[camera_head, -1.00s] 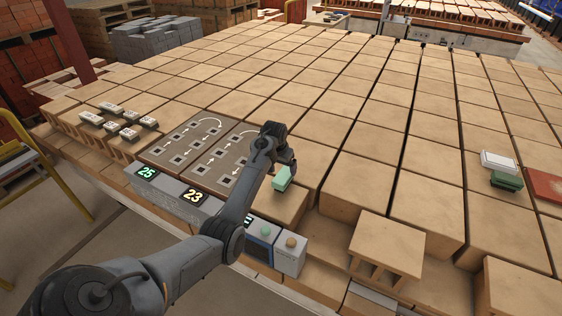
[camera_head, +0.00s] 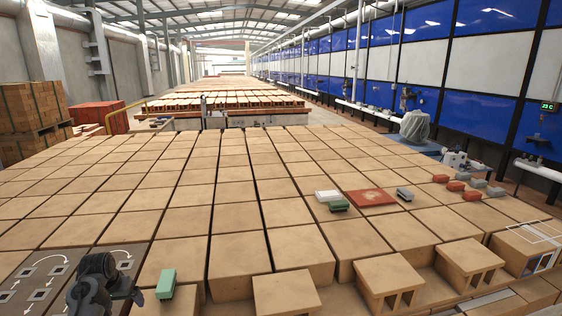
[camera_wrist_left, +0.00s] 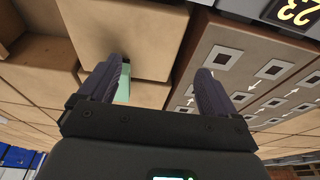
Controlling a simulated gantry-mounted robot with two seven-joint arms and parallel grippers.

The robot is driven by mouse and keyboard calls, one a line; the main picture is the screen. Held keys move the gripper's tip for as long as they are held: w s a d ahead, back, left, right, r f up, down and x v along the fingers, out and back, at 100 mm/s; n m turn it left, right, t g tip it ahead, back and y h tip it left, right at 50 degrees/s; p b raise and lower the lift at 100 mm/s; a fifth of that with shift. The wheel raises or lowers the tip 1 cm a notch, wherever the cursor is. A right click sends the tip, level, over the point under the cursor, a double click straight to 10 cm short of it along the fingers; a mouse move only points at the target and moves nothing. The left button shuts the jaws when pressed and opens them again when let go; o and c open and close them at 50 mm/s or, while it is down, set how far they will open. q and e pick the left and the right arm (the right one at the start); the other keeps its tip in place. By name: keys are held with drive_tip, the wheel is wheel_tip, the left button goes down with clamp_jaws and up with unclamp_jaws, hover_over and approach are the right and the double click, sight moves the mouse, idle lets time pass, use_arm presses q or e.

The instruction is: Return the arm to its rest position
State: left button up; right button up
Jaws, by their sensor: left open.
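My left gripper (camera_head: 112,292) is at the bottom left of the head view, over the dark board with white arrows (camera_head: 35,283). In the left wrist view it (camera_wrist_left: 160,78) is open, with nothing between its two fingers. A small green block (camera_head: 166,284) sits on a tan brick just right of the gripper in the head view. My right gripper is not in view.
Tan hollow bricks (camera_head: 235,192) cover the wide table. Small red and grey blocks (camera_head: 472,196) lie at right. The brick tops between are clear.

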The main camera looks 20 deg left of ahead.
use_arm(q)
drive_tip(key=s+d+f+m+y, duration=0.1)
drive_tip(key=s+d+f+m, duration=0.35)
drive_tip(key=d, duration=0.75)
drive_tip(key=s+d+f+m+y, duration=0.1)
drive_tip(key=s+d+f, duration=0.6)
drive_tip(key=d, duration=0.5)
drive_tip(key=s+d+r+m+h, duration=0.3)
drive_tip(key=s+d+h, duration=0.1)
drive_tip(key=s+d, duration=1.3)
wheel_tip(320, 180, up, 26)
drive_tip(key=w+d+p, duration=0.1)
drive_tip(key=d+p, duration=0.1)
drive_tip(key=p, duration=2.3)
drive_tip(key=shift+w+d+t+p, duration=0.15)
drive_tip(key=shift+w+t+p, duration=0.05)
drive_tip(key=shift+t+p, duration=0.2)
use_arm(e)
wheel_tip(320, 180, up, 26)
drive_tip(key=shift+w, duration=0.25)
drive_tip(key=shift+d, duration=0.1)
